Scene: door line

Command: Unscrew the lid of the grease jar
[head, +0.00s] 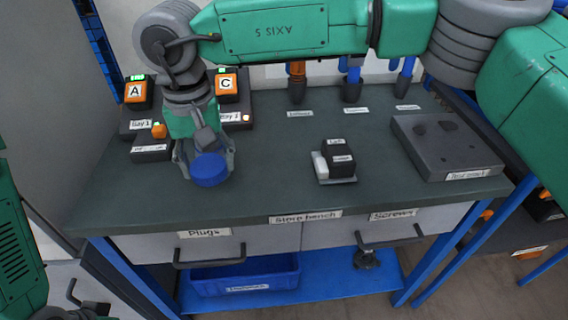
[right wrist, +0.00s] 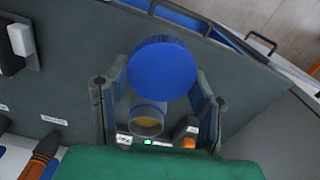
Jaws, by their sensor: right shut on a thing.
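My right gripper (head: 207,172) reaches down over the left part of the bench. Its fingers are shut on a round blue lid (head: 209,170), one finger on each side. In the right wrist view the lid (right wrist: 162,66) sits between the fingertips. A clear cup-like body with a blue band and amber contents, seemingly the grease jar (right wrist: 147,120), shows below the lid in that view. I cannot tell whether lid and jar are touching. The jar is hidden in the head view. A grey part, seemingly of my left gripper (head: 78,312), shows at the bottom left edge; its fingers are not clear.
Button boxes A (head: 136,93) and C (head: 227,86) and a small orange-topped box (head: 151,147) stand behind the gripper. A black-and-white item (head: 336,162) and a grey block (head: 445,148) are to the right. The bench (head: 270,185) between is clear.

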